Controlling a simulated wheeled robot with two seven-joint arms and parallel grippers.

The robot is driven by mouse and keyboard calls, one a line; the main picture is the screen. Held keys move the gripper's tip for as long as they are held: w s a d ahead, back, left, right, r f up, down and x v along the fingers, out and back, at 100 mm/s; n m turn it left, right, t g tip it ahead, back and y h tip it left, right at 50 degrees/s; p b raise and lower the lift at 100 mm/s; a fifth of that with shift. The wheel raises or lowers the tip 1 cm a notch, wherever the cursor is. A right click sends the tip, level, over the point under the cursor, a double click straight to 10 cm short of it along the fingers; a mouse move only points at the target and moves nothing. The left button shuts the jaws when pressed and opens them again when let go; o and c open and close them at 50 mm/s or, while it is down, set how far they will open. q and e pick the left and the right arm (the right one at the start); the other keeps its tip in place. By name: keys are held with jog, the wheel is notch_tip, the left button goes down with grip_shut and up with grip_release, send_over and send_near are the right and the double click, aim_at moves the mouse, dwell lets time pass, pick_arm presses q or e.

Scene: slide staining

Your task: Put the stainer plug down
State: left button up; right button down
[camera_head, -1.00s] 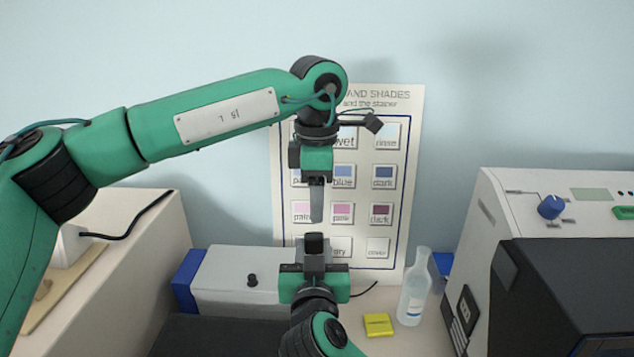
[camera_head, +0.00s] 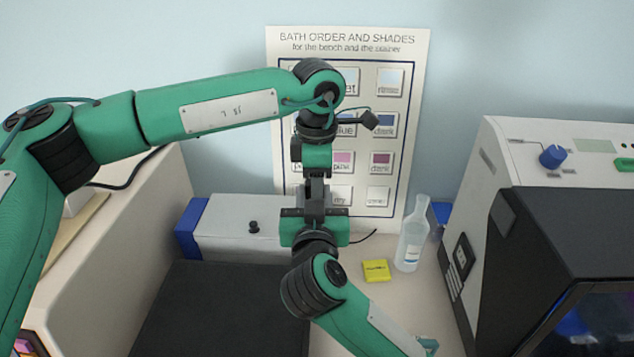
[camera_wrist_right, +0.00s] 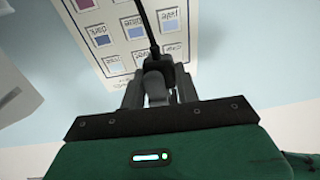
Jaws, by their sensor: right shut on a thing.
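The stainer plug (camera_wrist_right: 157,75) shows in the right wrist view as a dark piece with a black cord running up from it. It sits between the fingers of my right gripper (camera_wrist_right: 156,92), which is shut on it. In the head view my right gripper (camera_head: 314,203) points up in front of the grey box, and the plug is hard to make out there. My left gripper (camera_head: 316,178) hangs straight down and overlaps the right fingers in the picture. I cannot tell whether they touch or whether the left jaws are open.
The stainer (camera_head: 500,150), with a blue knob and a side socket panel (camera_head: 462,256), stands at the right. A clear bottle (camera_head: 411,240) and a yellow block (camera_head: 376,270) stand beside it. A grey box (camera_head: 240,222) is behind a dark surface (camera_head: 220,310). A bath-order poster (camera_head: 415,100) is behind.

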pick_arm(q)
grip_shut()
pick_arm(e)
jog(key=c, duration=0.9)
grip_release()
jog(key=shift+c, duration=0.2)
